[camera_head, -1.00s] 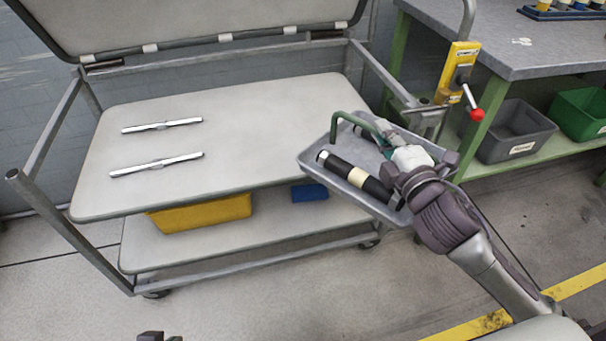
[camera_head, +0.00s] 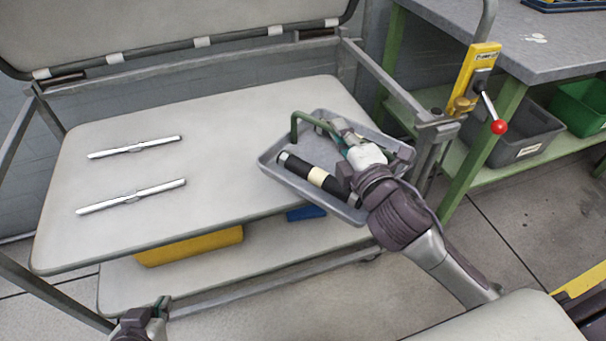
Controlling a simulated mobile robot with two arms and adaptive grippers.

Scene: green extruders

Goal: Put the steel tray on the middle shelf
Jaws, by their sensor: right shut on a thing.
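The steel tray (camera_head: 272,172) is a shallow grey tray with a green handle (camera_head: 293,125) arching over it and a black cylinder with a pale band (camera_head: 315,174) lying in it. My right gripper (camera_head: 350,150) is shut on the tray by its handle; its fingers partly hide the contact. The tray overlaps the right end of the middle shelf (camera_head: 215,110) in the picture; I cannot tell whether it touches. The shelf is a pale board on a metal cart. My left gripper (camera_head: 150,315) is at the bottom edge, empty, mostly cut off, its opening unclear.
Two metal bars (camera_head: 135,147) (camera_head: 132,197) lie on the left of the middle shelf; its centre is clear. The upper shelf (camera_head: 170,25) overhangs the back. A yellow bin (camera_head: 190,246) and blue box (camera_head: 306,212) are below. A cart post and red-knobbed lever (camera_head: 498,127) stand right of the tray.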

